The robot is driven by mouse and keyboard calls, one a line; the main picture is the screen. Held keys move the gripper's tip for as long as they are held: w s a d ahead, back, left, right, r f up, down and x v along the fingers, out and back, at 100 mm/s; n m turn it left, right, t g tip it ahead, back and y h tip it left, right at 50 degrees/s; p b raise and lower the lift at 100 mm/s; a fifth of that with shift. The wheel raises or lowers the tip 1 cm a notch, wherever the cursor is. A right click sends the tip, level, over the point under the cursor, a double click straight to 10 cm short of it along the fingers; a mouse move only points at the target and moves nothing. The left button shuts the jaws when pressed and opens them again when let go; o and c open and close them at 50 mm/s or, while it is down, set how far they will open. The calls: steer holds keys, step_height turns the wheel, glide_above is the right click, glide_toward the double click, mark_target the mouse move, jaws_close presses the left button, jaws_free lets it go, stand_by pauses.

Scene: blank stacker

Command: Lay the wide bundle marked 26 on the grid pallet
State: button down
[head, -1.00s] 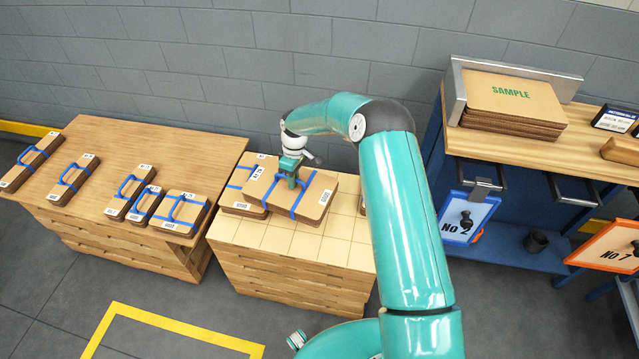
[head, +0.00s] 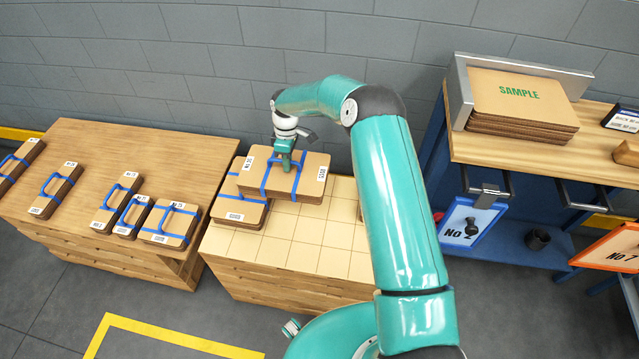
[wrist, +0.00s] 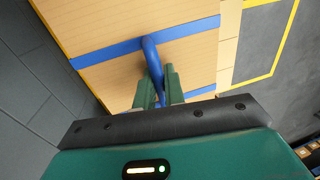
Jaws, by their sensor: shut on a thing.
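My gripper (head: 286,160) is shut on the blue strap handle of a wide brown cardboard bundle (head: 311,184). The bundle has a blue cross strap and white labels; its number is too small to read surely. In the wrist view the green fingers (wrist: 159,88) pinch the blue handle (wrist: 152,60) over the brown top (wrist: 195,60). The grid pallet (head: 300,235) has a pale gridded top. The held bundle is over its back part; a gap beneath cannot be told. Another strapped bundle (head: 238,208) lies at the pallet's left side, partly hidden by the held one.
A wooden table (head: 130,150) at left carries several strapped bundles, such as one near its right edge (head: 170,224). At right a bench (head: 560,152) holds a SAMPLE stack (head: 520,95). The pallet's front and right cells are bare.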

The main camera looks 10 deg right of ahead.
mark_target(307, 168)
steer(key=d+f, duration=0.1)
steer(key=d, duration=0.3)
steer(key=d+f, duration=0.1)
steer(key=d, duration=0.1)
steer(key=shift+s+f, duration=0.3)
steer(key=shift+f, duration=0.05)
steer(key=d+f, duration=0.3)
steer(key=f, duration=0.1)
steer(key=shift+d+f, duration=0.65)
steer(key=shift+f, duration=0.8)
steer(key=shift+d+f, duration=0.2)
steer(key=shift+f, duration=0.8)
steer(key=shift+f, duration=0.1)
steer(key=c, duration=1.5)
jaws_free()
